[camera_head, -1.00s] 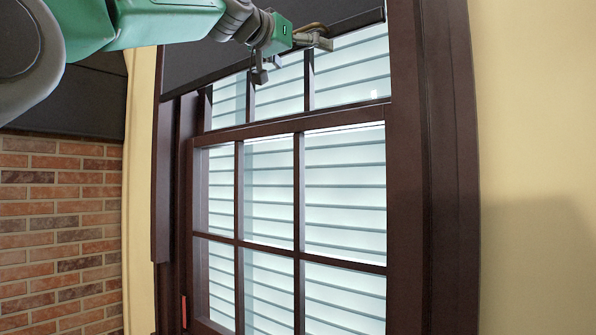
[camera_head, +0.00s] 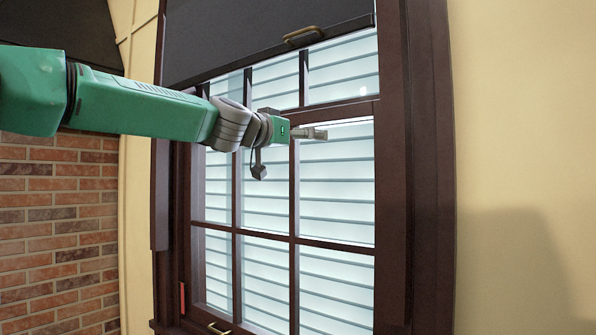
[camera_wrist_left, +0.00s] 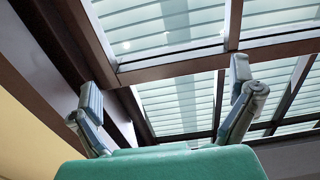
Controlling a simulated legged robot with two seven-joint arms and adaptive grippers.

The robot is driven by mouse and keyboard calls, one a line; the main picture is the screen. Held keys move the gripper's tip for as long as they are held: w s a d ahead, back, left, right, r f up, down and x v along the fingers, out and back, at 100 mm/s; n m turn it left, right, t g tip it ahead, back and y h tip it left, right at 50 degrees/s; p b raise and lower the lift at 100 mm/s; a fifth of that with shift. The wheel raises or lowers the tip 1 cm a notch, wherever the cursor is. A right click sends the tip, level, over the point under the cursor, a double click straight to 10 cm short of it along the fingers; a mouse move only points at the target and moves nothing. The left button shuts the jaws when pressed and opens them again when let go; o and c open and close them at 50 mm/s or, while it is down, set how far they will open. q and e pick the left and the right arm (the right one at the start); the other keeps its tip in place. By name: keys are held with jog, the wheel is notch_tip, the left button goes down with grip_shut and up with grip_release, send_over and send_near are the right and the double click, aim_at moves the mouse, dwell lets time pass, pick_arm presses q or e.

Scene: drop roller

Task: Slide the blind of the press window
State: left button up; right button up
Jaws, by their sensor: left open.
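The dark blind (camera_head: 255,40) covers the top of the window in the head view, with its lower edge slightly tilted. A brass handle (camera_head: 301,35) sits near that lower edge. My left gripper (camera_head: 322,133) is below the handle, in front of the window's middle rail, apart from the blind. In the left wrist view its two fingers (camera_wrist_left: 165,105) are spread wide with nothing between them. The blind and its handle cannot be made out in the wrist view. My right gripper is not in view.
The dark brown window frame (camera_head: 428,200) surrounds panes with pale slats behind. Another brass handle (camera_head: 219,329) is at the bottom of the sash. A brick wall (camera_head: 55,220) is at left, a cream wall (camera_head: 520,130) at right.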

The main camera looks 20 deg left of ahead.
pick_arm(q)
notch_tip(320, 180, down, 6)
jog(key=b, duration=0.3)
jog(key=shift+r, duration=0.1)
